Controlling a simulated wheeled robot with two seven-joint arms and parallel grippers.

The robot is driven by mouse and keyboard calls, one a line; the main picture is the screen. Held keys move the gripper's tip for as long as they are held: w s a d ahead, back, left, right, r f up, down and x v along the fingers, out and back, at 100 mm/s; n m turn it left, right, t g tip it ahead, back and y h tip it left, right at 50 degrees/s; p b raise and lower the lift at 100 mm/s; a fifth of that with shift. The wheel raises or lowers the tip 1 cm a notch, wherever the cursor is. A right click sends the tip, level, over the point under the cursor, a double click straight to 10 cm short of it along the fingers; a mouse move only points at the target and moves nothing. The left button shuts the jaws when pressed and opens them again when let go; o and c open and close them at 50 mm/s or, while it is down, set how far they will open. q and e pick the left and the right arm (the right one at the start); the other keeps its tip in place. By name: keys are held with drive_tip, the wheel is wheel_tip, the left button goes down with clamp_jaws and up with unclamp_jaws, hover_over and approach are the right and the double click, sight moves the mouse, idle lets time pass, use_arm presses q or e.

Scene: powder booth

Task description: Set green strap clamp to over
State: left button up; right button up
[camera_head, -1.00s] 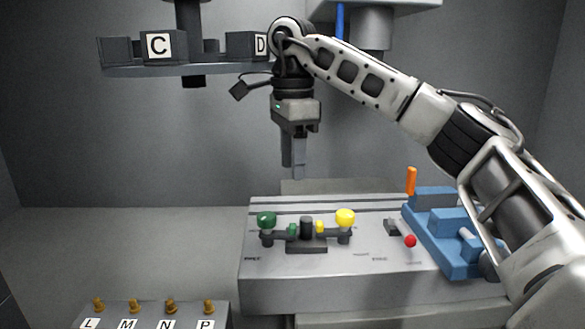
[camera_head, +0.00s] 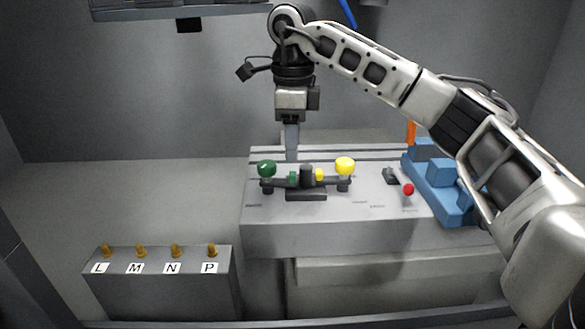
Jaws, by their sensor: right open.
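The green strap clamp shows as a green knob (camera_head: 267,169) at the left end of a dark bar on the grey bench block (camera_head: 330,235). A yellow knob (camera_head: 344,166) stands at the bar's right end. Smaller green and yellow pieces flank a dark post (camera_head: 306,175) in the middle. My right gripper (camera_head: 292,156) points down above or behind the bar, to the right of the green knob and apart from it. It is open and I see nothing in it; its fingers overlap in this view. My left gripper is not in view.
A blue fixture (camera_head: 440,186) with an orange handle (camera_head: 410,133) stands at the right, near my right arm. A red ball knob (camera_head: 407,189) is beside it. A grey box (camera_head: 165,285) with pegs labelled L, M, N, P stands front left. A shelf hangs above.

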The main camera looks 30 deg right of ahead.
sight(293, 171)
wheel_tip(293, 171, down, 6)
drive_tip(key=shift+r, duration=0.15)
clamp_jaws()
drive_tip(key=shift+w+d+r+n+p, duration=0.1)
drive_tip(key=shift+w+r+n+p, duration=0.05)
drive_tip(key=shift+n+p, duration=0.5)
drive_tip(key=shift+w+d, duration=0.1)
drive_tip(key=shift+w, duration=0.05)
